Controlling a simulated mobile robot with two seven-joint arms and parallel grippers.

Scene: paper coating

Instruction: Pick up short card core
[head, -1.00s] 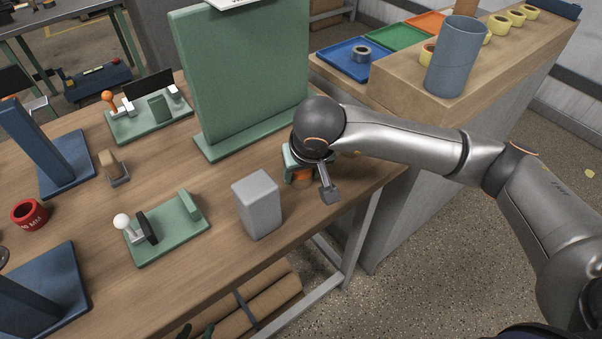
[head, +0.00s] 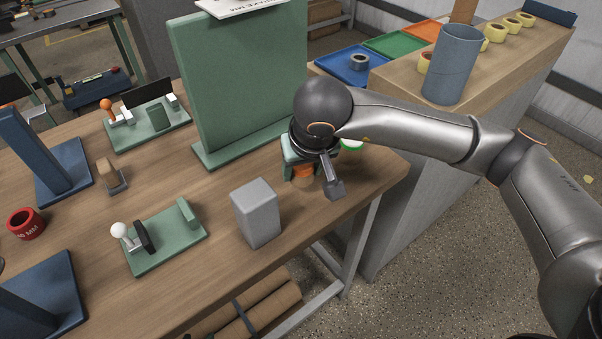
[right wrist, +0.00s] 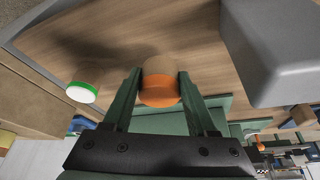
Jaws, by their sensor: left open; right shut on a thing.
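The short card core is a stubby tan cylinder with an orange end (right wrist: 160,90), upright between my right gripper's green fingers in the right wrist view. My right gripper (right wrist: 158,92) is shut on it. In the head view the core (head: 303,174) shows only in part as an orange patch under my right wrist, near the table's right end. My right gripper (head: 300,166) is mostly hidden there by the wrist. Whether the core touches the table is hard to tell. My left gripper is not in view.
A grey block (head: 257,215) stands close to the left of my right gripper. A tall green panel (head: 240,75) stands behind. A blue-grey cylinder (head: 453,65) stands on the wooden ledge (head: 400,85) at the right.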

